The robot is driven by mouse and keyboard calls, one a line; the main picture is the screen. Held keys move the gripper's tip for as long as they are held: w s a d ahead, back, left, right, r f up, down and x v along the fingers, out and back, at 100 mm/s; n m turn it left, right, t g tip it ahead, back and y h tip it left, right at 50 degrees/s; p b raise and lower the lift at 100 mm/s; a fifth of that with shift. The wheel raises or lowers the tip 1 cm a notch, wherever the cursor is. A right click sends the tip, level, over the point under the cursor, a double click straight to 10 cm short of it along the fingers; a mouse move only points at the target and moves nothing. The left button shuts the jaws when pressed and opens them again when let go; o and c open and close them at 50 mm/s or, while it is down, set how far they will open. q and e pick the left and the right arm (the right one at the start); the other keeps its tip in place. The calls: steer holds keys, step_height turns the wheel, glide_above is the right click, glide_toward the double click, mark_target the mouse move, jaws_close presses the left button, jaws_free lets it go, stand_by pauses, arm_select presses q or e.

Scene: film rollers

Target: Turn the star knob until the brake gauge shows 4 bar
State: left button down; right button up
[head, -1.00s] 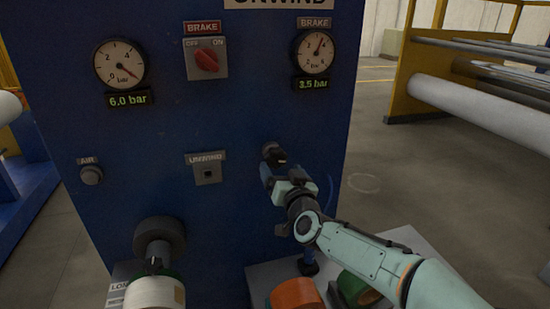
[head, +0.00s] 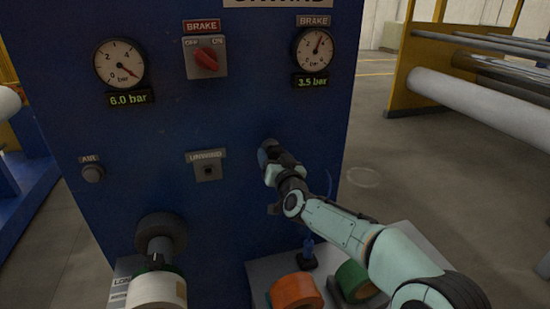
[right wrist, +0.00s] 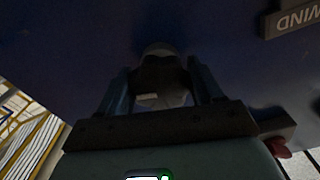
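The brake gauge (head: 315,48) is a white dial at the upper right of the blue panel, and its green readout (head: 312,81) shows 3.5 bar. My right gripper (head: 268,155) is at the panel below that gauge, over the spot of the star knob, and hides the knob in the head view. In the right wrist view the dark star knob (right wrist: 160,68) lies between the two fingers of my right gripper (right wrist: 161,85). The fingers stand apart, one on each side of it; firm contact does not show. My left gripper is not in view.
A second gauge (head: 120,64) reads 6.0 bar. A red brake switch (head: 206,60), an unwind control (head: 207,172) and an air button (head: 92,173) are on the panel. Orange (head: 296,291) and green (head: 355,281) rolls stand below my right arm.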

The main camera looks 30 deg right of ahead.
steer(key=shift+f+m+b, duration=0.1)
steer(key=shift+m+b, duration=0.4)
steer(key=shift+m, duration=1)
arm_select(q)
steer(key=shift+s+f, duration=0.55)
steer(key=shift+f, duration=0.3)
arm_select(e)
steer(key=o, duration=1)
steer(key=shift+c, duration=0.2)
